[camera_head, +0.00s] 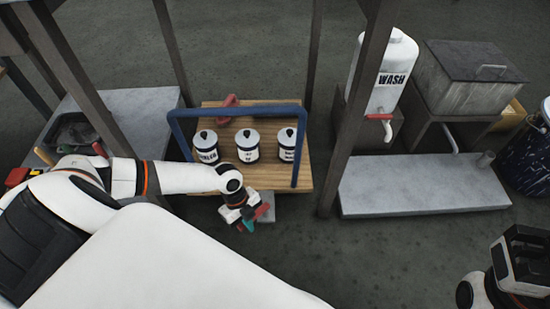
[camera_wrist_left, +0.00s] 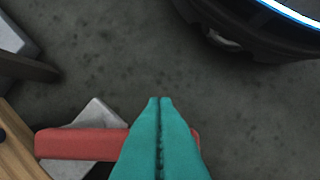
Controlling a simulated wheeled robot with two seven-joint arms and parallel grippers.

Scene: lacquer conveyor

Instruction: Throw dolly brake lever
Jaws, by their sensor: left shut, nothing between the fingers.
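The dolly (camera_head: 302,178) is a wooden platform with a blue rail handle (camera_head: 235,109). A red lever (camera_head: 262,211) shows at its front edge in the head view, beside my left gripper (camera_head: 246,224). In the left wrist view the red lever (camera_wrist_left: 75,144) lies crosswise behind the teal fingers (camera_wrist_left: 160,101), which hide its middle. Those fingers are shut together and empty. I cannot tell whether they touch the lever. My right gripper (camera_head: 524,258) is at the lower right, far from the dolly, and its fingertips are not clear.
Several labelled white cans, including one in the middle (camera_head: 247,150), stand on the dolly. Dark posts (camera_head: 352,118) rise beside it. A white wash tank (camera_head: 385,75) stands above a grey slab (camera_head: 425,187) at the right. Open floor lies in front of the slab.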

